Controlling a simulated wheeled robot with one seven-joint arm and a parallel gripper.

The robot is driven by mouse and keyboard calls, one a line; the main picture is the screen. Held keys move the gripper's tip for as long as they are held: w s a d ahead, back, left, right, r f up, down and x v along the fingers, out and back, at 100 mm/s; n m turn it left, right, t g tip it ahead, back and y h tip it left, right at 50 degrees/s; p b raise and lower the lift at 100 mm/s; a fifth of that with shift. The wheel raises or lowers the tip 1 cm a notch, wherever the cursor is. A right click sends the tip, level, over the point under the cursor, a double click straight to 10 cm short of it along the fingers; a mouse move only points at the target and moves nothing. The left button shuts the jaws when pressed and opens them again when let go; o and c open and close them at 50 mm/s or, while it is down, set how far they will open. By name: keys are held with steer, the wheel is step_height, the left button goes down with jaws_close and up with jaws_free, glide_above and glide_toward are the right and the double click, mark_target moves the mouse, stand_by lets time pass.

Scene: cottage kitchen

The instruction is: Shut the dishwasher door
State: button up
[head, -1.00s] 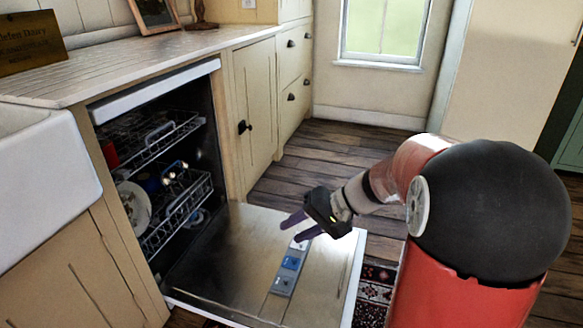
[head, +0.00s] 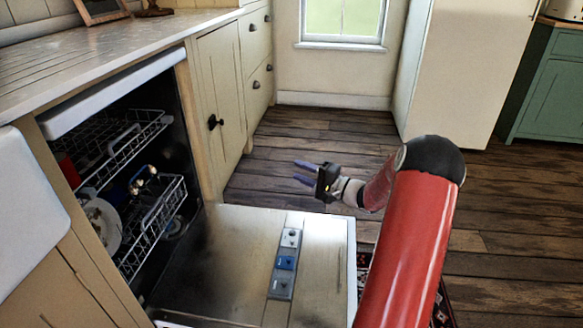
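The dishwasher door (head: 235,255) is folded down flat and open, with its steel inner face up and a detergent dispenser (head: 285,262) on it. The dishwasher's dark opening (head: 178,150) shows at the left, under the counter. My gripper (head: 303,173) is beyond the door's far side edge, in front of the cabinet and over the wooden floor. Its two purple fingers point left and are apart, with nothing between them. It looks clear of the door. The door's near edge runs out of view at the bottom.
Wire racks (head: 160,210) with dishes sit inside the dishwasher. The counter (head: 100,60) and a cream cabinet (head: 222,100) stand behind, and a white sink (head: 35,220) is at left. A patterned rug lies by the door's right edge. Wooden floor (head: 330,130) is free towards the window.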

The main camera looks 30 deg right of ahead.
steer(key=shift+x, duration=1.65)
steer(key=shift+s, duration=0.1)
steer(key=shift+c, duration=0.4)
jaws_close()
steer(key=shift+o, duration=0.4)
jaws_free()
steer(key=v, duration=0.7)
steer(key=shift+s+d, duration=0.25)
steer(key=shift+s, duration=0.05)
steer(key=shift+f+b, duration=0.1)
steer(key=shift+b, duration=0.2)
steer(key=shift+c, duration=0.2)
